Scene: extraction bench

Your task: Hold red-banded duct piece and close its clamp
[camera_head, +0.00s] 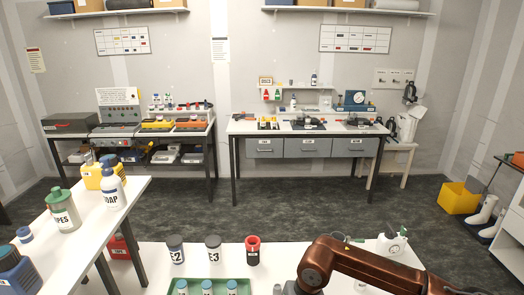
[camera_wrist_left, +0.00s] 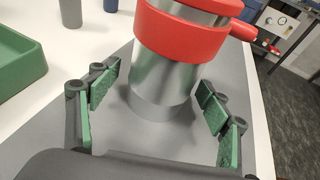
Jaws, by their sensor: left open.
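The red-banded duct piece shows in the left wrist view as a shiny metal cylinder (camera_wrist_left: 160,78) with a wide red band (camera_wrist_left: 180,36) near its top. A red clamp lever (camera_wrist_left: 264,47) sticks out from the band to the right; I cannot tell whether the clamp is fastened. My left gripper (camera_wrist_left: 157,92) is open, its green-padded fingers on either side of the cylinder, with gaps visible on both sides. The duct piece stands on a grey surface (camera_wrist_left: 80,140). I cannot pick it out surely in the head view. My right gripper's fingers do not show.
Dark jars marked E2 (camera_head: 175,250) and E3 (camera_head: 213,250) and a red-topped container (camera_head: 252,250) stand on the near table. A green tray (camera_head: 194,280) is in front of them. My copper-coloured arm crosses the table's right part. A side table (camera_head: 95,222) with bottles is at left.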

